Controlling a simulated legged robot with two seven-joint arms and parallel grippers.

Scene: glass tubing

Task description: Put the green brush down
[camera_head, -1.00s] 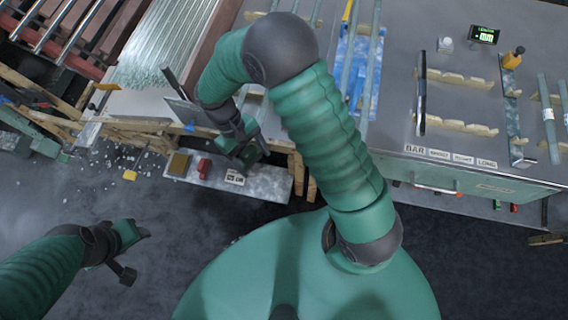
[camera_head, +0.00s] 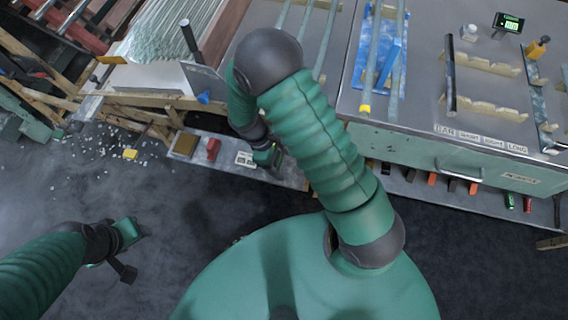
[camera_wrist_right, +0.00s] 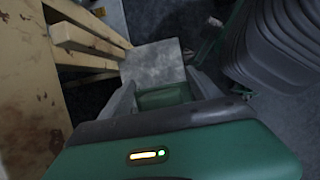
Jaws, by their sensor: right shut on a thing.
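My right gripper (camera_wrist_right: 163,92) is shut on a green block-like thing (camera_wrist_right: 163,98), which fits the green brush; only a small part shows between the fingers. A flat grey slab (camera_wrist_right: 155,58) lies beyond it in the wrist view; I cannot tell whether the brush touches it. In the head view my right forearm hides most of this gripper, and a bit of green (camera_head: 266,155) shows at the low shelf's right part. My left gripper (camera_head: 130,250) is empty, its fingers apart, above the dark floor.
The low shelf (camera_head: 225,172) carries a brown block (camera_head: 185,145), a red block (camera_head: 213,149) and a label card (camera_head: 245,159). Wooden beams (camera_wrist_right: 85,40) stand close on the wrist view's left. A grey-topped bench (camera_head: 420,105) is at right. A yellow block (camera_head: 130,154) lies on the floor.

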